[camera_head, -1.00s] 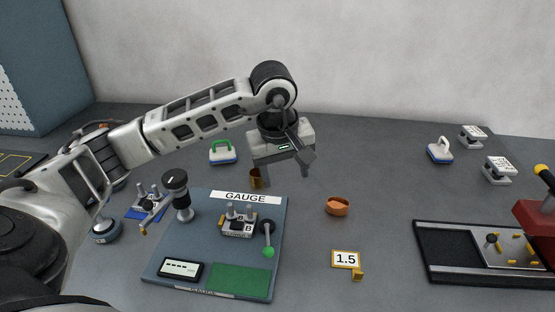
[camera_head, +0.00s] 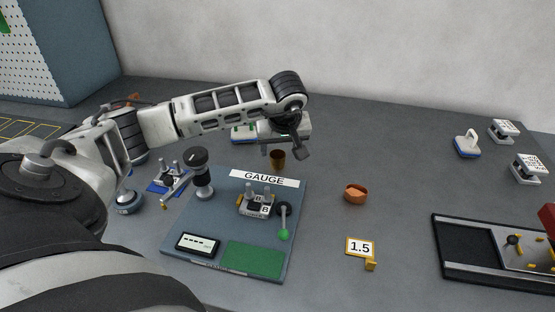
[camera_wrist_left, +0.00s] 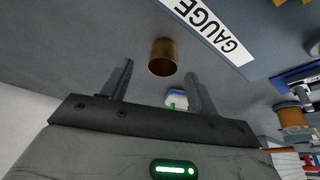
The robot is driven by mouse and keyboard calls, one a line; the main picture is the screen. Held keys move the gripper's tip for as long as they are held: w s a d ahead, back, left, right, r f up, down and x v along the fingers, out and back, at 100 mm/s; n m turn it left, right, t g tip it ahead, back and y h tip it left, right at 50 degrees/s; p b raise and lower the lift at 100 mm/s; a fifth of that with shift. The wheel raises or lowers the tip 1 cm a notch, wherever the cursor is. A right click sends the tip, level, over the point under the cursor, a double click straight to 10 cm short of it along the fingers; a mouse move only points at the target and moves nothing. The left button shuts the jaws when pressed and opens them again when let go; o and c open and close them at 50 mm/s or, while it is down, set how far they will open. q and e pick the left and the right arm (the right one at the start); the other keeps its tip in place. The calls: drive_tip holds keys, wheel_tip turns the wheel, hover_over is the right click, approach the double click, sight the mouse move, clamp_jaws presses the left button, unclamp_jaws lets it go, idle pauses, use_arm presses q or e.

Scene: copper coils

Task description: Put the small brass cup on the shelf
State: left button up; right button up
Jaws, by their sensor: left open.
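The small brass cup (camera_head: 277,159) stands upright on the grey table just behind the GAUGE board. It also shows in the left wrist view (camera_wrist_left: 163,58), at the open end of the jaws. My left gripper (camera_head: 284,149) is open and empty, close behind and above the cup. In the wrist view its two fingers (camera_wrist_left: 160,70) point toward the cup, which lies near the gap between the tips; I cannot tell whether the cup is between them. No shelf can be clearly made out. My right gripper is not in view.
The GAUGE board (camera_head: 218,247) carries a block, a green-tipped lever and a black-topped post. A copper bowl (camera_head: 355,193) and a 1.5 sign (camera_head: 360,248) stand to its right.

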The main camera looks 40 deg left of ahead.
sight(278, 154)
use_arm(q)
drive_tip(key=x, duration=0.4)
drive_tip(key=shift+a+f+p, duration=0.15)
drive_tip(key=shift+a+p, duration=0.05)
drive_tip(key=shift+p, duration=0.1)
drive_tip(key=shift+s, duration=0.1)
drive_tip(key=c, duration=1)
drive_tip(key=shift+c, duration=0.2)
